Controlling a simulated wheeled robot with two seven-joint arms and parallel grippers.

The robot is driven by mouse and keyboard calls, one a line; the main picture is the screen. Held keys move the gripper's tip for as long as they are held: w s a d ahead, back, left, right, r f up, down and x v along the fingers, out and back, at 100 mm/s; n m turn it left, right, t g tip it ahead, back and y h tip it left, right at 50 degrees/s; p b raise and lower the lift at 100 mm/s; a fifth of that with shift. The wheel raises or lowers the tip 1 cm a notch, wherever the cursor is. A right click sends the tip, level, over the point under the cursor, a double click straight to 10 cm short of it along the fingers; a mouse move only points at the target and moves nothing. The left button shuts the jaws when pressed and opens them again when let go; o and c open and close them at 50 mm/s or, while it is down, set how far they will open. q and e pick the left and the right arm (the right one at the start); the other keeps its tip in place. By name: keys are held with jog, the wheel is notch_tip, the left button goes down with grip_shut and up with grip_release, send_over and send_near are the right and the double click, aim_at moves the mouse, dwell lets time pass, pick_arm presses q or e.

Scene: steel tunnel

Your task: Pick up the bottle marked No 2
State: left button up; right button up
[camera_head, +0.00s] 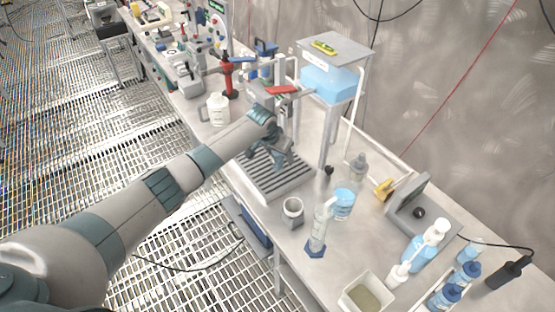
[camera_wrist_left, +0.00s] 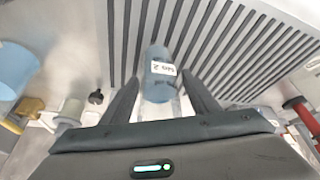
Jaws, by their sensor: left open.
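The bottle marked No 2 (camera_wrist_left: 161,68) is blue-grey with a white label and shows in the left wrist view, over the slatted grey rack (camera_wrist_left: 225,40). The label reads sideways. My left gripper (camera_head: 281,160) is open above the rack in the head view. In the left wrist view its two dark fingers stand on either side of the bottle, and I cannot tell whether they touch it. In the head view I cannot make out the bottle apart from the gripper. My right gripper is not in view.
The rack (camera_head: 268,178) lies on a long grey bench. A grey cup (camera_head: 293,212), a cylinder with a blue foot (camera_head: 318,232) and a blue beaker (camera_head: 344,204) stand nearer. A white jug (camera_head: 218,110) and a red stand (camera_head: 229,78) are behind. A raised shelf (camera_head: 337,50) stands right.

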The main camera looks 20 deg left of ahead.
pick_arm(q)
jog(key=c, duration=1.2)
jog(key=shift+c, duration=0.2)
jog(key=shift+w+r+b, duration=0.1)
jog(key=shift+r+b, duration=0.5)
jog(key=shift+r, duration=0.25)
jog(key=shift+b+v, duration=0.5)
jog(key=shift+v, duration=0.4)
jog(key=s+a+b, duration=0.2)
jog(key=s, duration=0.6)
jog(key=s+a+b, duration=0.2)
jog(key=s, duration=0.6)
jog(key=shift+s+a+b, duration=0.3)
jog(key=shift+s+b, duration=0.1)
jog(key=shift+r, duration=0.1)
